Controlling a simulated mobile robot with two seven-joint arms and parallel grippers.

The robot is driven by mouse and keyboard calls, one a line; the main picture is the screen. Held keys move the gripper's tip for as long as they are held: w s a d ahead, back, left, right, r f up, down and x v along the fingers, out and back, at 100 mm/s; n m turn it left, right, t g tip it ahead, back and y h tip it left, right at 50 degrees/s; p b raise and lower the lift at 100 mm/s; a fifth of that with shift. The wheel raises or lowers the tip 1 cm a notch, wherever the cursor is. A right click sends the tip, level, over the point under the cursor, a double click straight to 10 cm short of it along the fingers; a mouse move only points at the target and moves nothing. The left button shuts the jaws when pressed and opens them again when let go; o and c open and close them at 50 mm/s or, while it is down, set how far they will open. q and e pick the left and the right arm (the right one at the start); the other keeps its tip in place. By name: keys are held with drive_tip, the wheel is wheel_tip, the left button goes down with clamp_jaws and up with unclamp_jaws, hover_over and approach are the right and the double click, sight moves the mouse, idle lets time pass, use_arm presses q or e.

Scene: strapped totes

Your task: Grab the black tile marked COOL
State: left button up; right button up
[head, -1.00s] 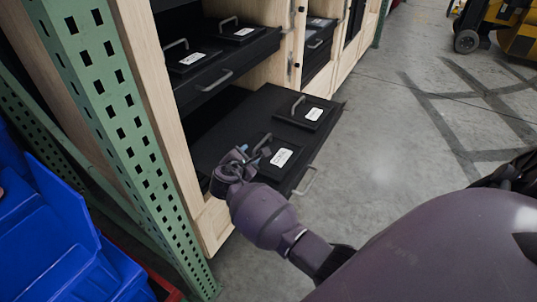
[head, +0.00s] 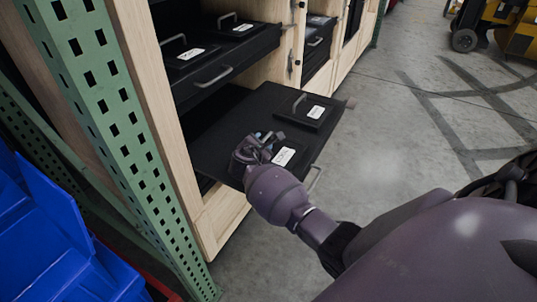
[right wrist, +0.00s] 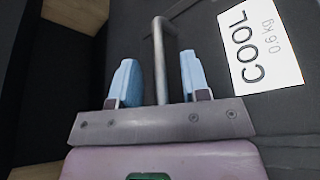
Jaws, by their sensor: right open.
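The black tile marked COOL (right wrist: 262,48) shows in the right wrist view, with a white label that also reads 0.6 kg. In the head view the tile (head: 283,156) lies on the pulled-out lower drawer, partly hidden by my right gripper (head: 260,138). Its grey bar handle (right wrist: 161,50) stands between the two blue fingers of my right gripper (right wrist: 157,70) in the wrist view. The fingers are open, with a gap on each side of the handle. My left gripper is not in view.
The lower drawer (head: 225,125) also holds another labelled black tile (head: 311,111) farther back. An upper drawer (head: 215,72) with two handled tiles hangs above. A green rack post (head: 120,125) and blue bins (head: 45,235) stand left. Open floor lies right.

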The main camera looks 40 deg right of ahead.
drive_tip(key=shift+w+d+f, duration=0.2)
drive_tip(key=shift+d, duration=0.05)
drive_tip(key=shift+r, duration=0.15)
clamp_jaws()
idle(0.4)
idle(0.7)
